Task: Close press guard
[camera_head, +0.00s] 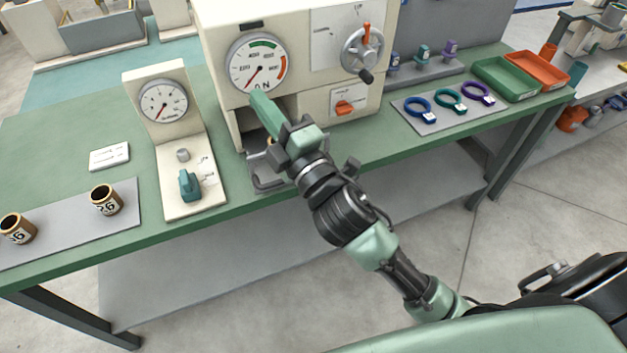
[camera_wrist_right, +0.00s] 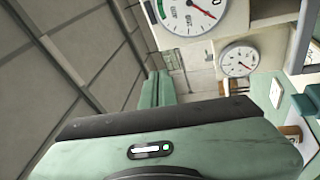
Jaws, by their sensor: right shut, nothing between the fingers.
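A grey metal frame with a handle (camera_head: 268,184), which looks like the guard, sits low at the bench's front edge below the opening, so the opening looks uncovered. My right gripper (camera_head: 262,103) is shut and empty, in front of the opening and above the frame. Its green fingers also show in the wrist view (camera_wrist_right: 156,90). My left gripper is not in view.
Labelled cups (camera_head: 106,199) stand on a grey mat farther left. Coloured rings (camera_head: 450,100) lie on a grey mat at right, beside green and orange trays (camera_head: 505,78).

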